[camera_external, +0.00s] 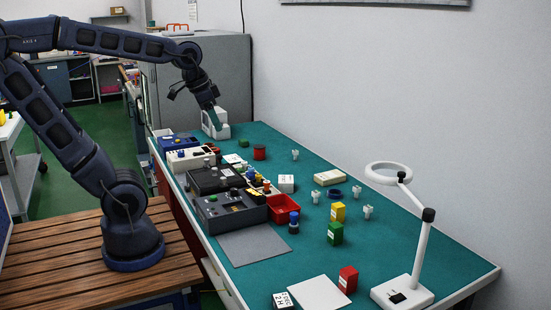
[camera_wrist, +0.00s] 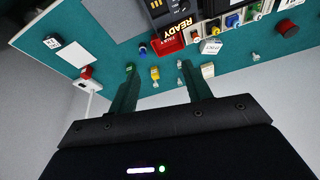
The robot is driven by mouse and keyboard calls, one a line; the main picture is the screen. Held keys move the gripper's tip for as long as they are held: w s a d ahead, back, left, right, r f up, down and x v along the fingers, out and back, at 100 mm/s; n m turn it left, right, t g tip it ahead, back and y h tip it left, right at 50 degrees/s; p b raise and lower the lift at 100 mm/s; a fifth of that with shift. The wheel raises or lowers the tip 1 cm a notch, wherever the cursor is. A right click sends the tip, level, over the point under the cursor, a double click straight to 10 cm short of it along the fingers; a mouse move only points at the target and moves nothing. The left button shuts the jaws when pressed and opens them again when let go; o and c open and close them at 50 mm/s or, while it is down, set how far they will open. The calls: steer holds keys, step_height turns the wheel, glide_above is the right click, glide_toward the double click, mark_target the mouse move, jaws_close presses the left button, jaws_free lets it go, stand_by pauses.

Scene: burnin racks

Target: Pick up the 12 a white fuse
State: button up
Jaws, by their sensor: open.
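My gripper (camera_external: 216,122) is open and empty, above the far end of the green table by a pale device (camera_external: 215,128). Several small white pieces stand on the table; one (camera_external: 295,154) is nearest the far end, another (camera_external: 368,211) is near the lamp. A white cube (camera_external: 286,183) with print stands beside the red tray. A white block with dark print (camera_external: 283,300) is at the front edge. I cannot read a 12 A mark on any.
A red tray (camera_external: 296,212) and black control boxes (camera_external: 213,178) line the left side. A green block (camera_external: 335,233), a red block (camera_external: 348,279) and a yellow block (camera_external: 338,211) stand at mid-right. A white magnifier lamp (camera_external: 420,250) rises at the right.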

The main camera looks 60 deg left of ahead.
steer(key=w+d+m+g+h, duration=0.1)
steer(key=w+d+m, duration=0.25)
steer(key=w, duration=1.05)
steer(key=m+g+h, duration=0.3)
steer(key=m, duration=0.9)
glide_above(369, 206)
steer(key=a, duration=0.3)
step_height(369, 206, down, 25)
steer(key=x, duration=0.4)
steer(key=shift+d+f, duration=0.25)
steer(key=shift+f, duration=0.1)
steer(key=shift+s+x, duration=0.1)
steer(key=shift+x, duration=1.25)
steer(key=shift+s+x, duration=0.15)
steer(key=shift+x, duration=1.2)
steer(key=shift+a, duration=0.15)
steer(key=c, duration=1.1)
steer(key=shift+o, duration=0.2)
